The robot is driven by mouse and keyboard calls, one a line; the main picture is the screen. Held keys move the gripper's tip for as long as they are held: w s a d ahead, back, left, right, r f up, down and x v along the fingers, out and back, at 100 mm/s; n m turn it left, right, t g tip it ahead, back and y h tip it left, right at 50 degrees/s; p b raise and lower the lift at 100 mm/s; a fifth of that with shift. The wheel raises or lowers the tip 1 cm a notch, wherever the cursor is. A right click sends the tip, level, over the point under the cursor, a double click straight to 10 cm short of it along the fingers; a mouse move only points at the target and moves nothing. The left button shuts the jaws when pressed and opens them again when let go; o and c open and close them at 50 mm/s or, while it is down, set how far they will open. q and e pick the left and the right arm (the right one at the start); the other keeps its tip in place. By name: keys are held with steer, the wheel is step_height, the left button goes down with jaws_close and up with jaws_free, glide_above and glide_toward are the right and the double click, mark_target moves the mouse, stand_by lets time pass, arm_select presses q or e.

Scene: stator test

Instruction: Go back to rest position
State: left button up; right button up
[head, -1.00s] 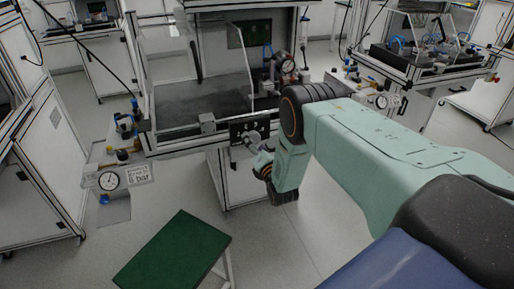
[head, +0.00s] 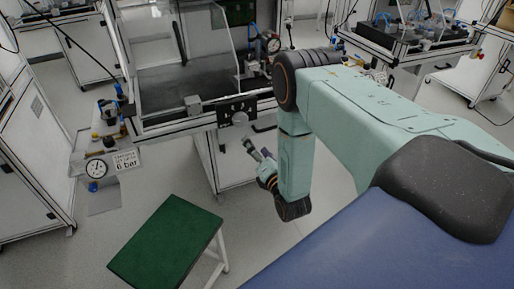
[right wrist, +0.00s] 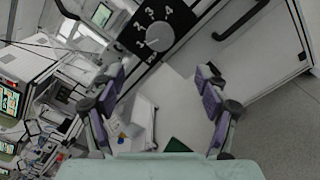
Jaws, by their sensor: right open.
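My right gripper (head: 256,152) is open and empty in the head view, in front of the test station and a little below its dial panel. In the right wrist view its two fingers (right wrist: 163,95) stand wide apart with only background between them. The rotary knob (right wrist: 160,38) sits on a black panel (right wrist: 178,18) marked with numbers, beyond the fingertips and apart from them. In the head view the same knob (head: 240,118) is on the station's front, up and left of the gripper. My left gripper is not in view.
The test station (head: 195,85) with a clear hood stands ahead. A green-topped stool (head: 168,240) is at the lower left. A pressure gauge (head: 96,168) is at the left. Other stations stand at both sides. Grey floor (head: 150,190) is free between stool and station.

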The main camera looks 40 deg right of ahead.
stand_by(0.5)
steer(key=s+a+f+m+g+y, duration=0.1)
steer(key=s+a+f+m+g, duration=0.25)
steer(key=s+f+m, duration=0.35)
steer(key=s+a+f+m+g+y, duration=0.2)
steer(key=s+f+m+g, duration=0.3)
steer(key=f+m, duration=0.3)
steer(key=s+a+m+g+b, duration=0.2)
steer(key=s+a+m+g, duration=0.2)
steer(key=s, duration=0.7)
steer(key=s+a+m+g+y+b, duration=0.1)
steer(key=s+a+m+g+b, duration=0.2)
steer(key=s, duration=0.9)
steer(key=shift+s+a+m+g, duration=0.15)
steer(key=shift+a+m+g, duration=0.85)
steer(key=shift+a, duration=0.25)
